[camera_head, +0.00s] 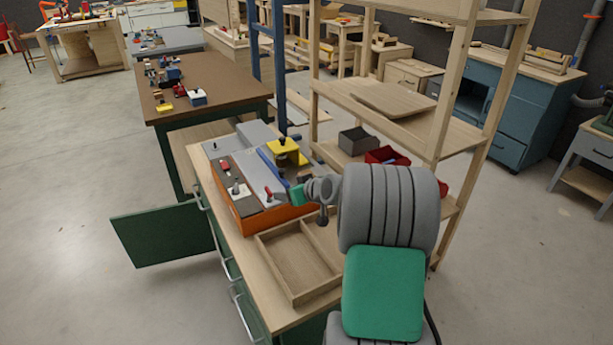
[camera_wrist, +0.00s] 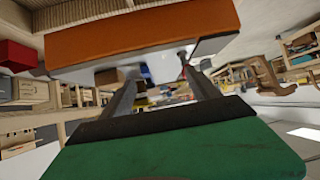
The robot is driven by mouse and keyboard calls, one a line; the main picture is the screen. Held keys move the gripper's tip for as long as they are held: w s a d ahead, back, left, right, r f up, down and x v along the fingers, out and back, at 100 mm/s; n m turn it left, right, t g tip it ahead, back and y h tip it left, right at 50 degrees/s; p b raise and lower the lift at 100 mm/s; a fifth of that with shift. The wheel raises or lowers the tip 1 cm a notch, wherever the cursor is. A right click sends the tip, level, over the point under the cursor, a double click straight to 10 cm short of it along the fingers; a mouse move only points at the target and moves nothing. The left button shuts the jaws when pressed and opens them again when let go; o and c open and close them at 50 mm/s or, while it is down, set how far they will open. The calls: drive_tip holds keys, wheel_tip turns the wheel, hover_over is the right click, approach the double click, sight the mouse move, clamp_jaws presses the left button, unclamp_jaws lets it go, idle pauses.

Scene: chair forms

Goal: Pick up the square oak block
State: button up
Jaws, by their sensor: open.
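I cannot pick out the square oak block for certain in either view. A small brown block-like shape (camera_wrist: 108,77) shows beside one finger in the wrist view, too unclear to identify. My gripper (camera_wrist: 160,82) is open, its two grey fingers apart with no held object visible between them. In the head view, the green end of my arm is over the right side of the orange-and-grey machine (camera_head: 245,204) on the green bench, and its fingers are not clear there. The machine's orange side (camera_wrist: 140,38) fills the upper part of the wrist view.
An empty wooden tray (camera_head: 268,258) lies on the near bench top. A yellow part (camera_head: 287,152) stands on the machine. A wooden shelf unit (camera_head: 440,120) rises close on the right, holding a grey bin (camera_head: 358,141). A green door (camera_head: 160,234) stands open. Floor at left is clear.

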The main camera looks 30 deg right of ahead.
drive_tip(key=w+d+f+m+t+h, duration=0.1)
drive_tip(key=d+t, duration=0.1)
drive_tip(key=d, duration=0.7)
drive_tip(key=x, duration=0.2)
drive_tip(key=p+x, duration=0.1)
drive_tip(key=x, duration=0.1)
drive_tip(key=d+p+x, duration=0.1)
drive_tip(key=x, duration=0.2)
drive_tip(key=shift+w+r, duration=0.1)
drive_tip(key=shift+w, duration=0.05)
drive_tip(key=shift+c, duration=0.2)
drive_tip(key=c, duration=1.3)
drive_tip(key=shift+c, duration=0.5)
drive_tip(key=shift+d+r, duration=0.1)
drive_tip(key=shift+r, duration=0.05)
